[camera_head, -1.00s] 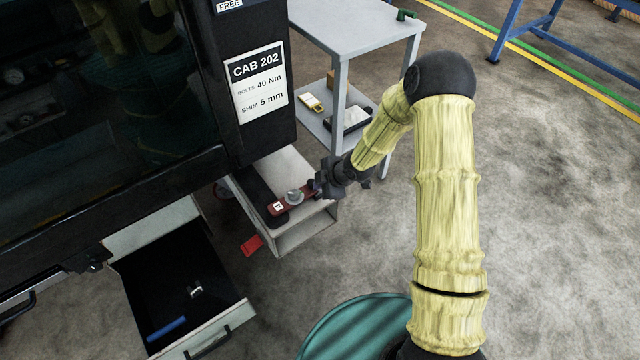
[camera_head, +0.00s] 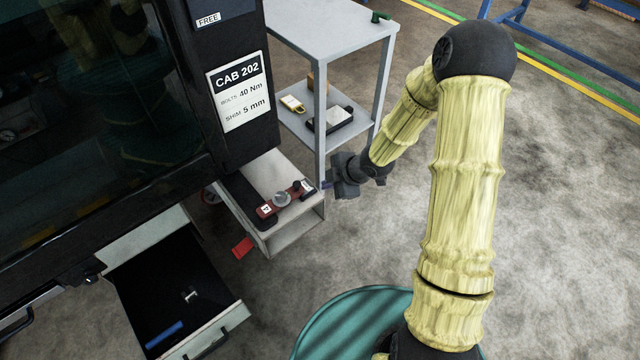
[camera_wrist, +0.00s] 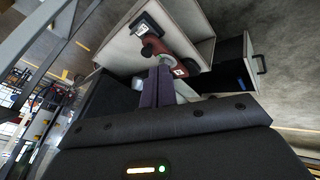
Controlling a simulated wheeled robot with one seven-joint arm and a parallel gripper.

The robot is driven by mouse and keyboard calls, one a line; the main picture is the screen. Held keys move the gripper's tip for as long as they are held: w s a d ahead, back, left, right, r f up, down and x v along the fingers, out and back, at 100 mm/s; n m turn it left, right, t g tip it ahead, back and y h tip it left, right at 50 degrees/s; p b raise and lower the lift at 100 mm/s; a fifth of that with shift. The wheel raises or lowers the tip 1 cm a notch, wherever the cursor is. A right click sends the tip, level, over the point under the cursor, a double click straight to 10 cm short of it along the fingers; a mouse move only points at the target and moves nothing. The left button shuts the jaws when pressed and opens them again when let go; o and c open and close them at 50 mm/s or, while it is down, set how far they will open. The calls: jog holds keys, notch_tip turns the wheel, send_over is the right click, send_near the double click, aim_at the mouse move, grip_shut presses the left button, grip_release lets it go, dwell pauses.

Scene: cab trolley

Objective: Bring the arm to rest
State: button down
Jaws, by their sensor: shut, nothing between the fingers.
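My arm (camera_head: 467,170) in its yellow sleeve reaches up from my base and bends down to the left in the head view. My gripper (camera_head: 328,185) hangs just right of the small grey cabinet top (camera_head: 262,172), apart from it. In the wrist view my gripper's two fingers (camera_wrist: 157,85) are together with nothing between them. A red tool (camera_head: 287,198) with white labels and a round grey part lies on the grey cabinet top. It also shows beyond the fingertips in the wrist view (camera_wrist: 168,55), partly hidden by them.
A grey trolley (camera_head: 335,40) stands behind my gripper, with a tray (camera_head: 333,119) and a yellow item on its lower shelf. The dark cab (camera_head: 100,120) fills the left. An open drawer (camera_head: 215,318) holds a blue bar.

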jog(key=shift+s+d+r, duration=0.1)
jog(key=shift+d+r, duration=0.15)
jog(key=shift+r, duration=0.05)
dwell(0.4)
jog(key=s+d+r+m+h, duration=0.4)
jog(key=d+r+m+h, duration=0.1)
jog(key=d+r+m, duration=0.35)
jog(key=s+d+r+m+g, duration=0.1)
jog(key=s+d+r+m, duration=0.2)
jog(key=s+r+m, duration=0.65)
notch_tip(320, 180, up, 26)
jog(key=s+m+p, duration=0.2)
jog(key=p, duration=2.5)
jog(key=shift+s+d+f+h+p, duration=0.15)
jog(key=shift+f+h+p, duration=0.05)
jog(key=shift+h+p, duration=0.1)
